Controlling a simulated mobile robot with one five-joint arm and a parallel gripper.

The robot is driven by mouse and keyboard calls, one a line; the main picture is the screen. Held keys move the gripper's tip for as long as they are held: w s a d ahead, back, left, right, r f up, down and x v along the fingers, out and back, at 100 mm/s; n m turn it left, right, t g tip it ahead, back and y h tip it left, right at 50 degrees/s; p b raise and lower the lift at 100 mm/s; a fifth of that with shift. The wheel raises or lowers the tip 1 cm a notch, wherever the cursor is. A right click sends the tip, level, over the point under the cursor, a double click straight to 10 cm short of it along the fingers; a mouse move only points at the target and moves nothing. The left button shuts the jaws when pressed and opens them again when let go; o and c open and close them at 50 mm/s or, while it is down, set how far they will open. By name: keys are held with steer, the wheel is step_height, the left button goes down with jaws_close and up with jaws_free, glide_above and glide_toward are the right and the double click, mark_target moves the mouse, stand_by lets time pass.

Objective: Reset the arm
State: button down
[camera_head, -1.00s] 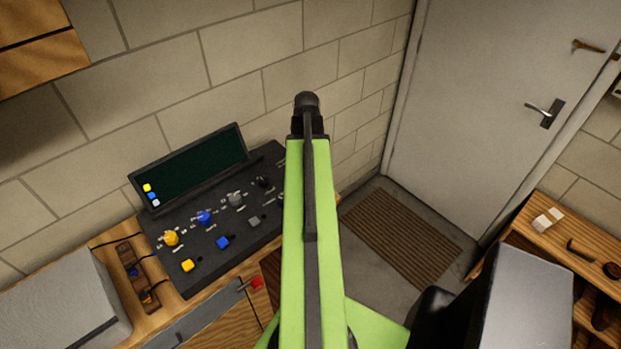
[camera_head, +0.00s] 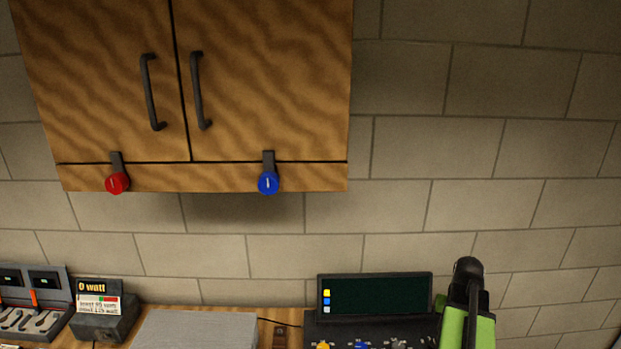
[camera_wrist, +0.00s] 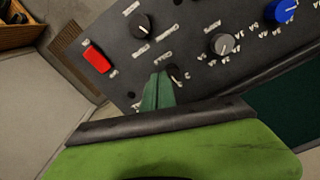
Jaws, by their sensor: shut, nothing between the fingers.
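My gripper (camera_wrist: 158,88) shows in the wrist view with its two greenish fingers together and nothing between them. The fingertips appear in front of the dark control panel (camera_wrist: 190,20), near a small black knob; I cannot tell whether they touch it. In the head view my lime-green arm (camera_head: 467,325) stands at the lower right, beside the panel's dark screen (camera_head: 375,296). The gripper's fingers cannot be made out there.
The wrist view shows a red switch (camera_wrist: 97,58), a grey knob (camera_wrist: 222,43) and a blue knob (camera_wrist: 285,11). In the head view a wooden cabinet (camera_head: 270,80) with red (camera_head: 117,183) and blue (camera_head: 268,183) knobs hangs above. A watt display (camera_head: 103,308) stands lower left.

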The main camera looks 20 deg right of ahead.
steer(key=w+a+n, duration=0.2)
steer(key=w+a, duration=0.4)
steer(key=a, duration=0.4)
steer(key=w+a+n, duration=0.2)
steer(key=w+a, duration=0.4)
steer(key=a, duration=0.5)
steer(key=w+a+n, duration=0.3)
steer(key=a+n, duration=0.1)
steer(key=a, duration=1.7)
steer(key=s+f+b, duration=0.1)
steer(key=f+b, duration=0.3)
steer(key=s+f+b, duration=0.1)
steer(key=f+b, duration=0.2)
steer(key=shift+s+d, duration=0.25)
steer(key=shift+s, duration=0.05)
steer(key=shift+r, duration=0.2)
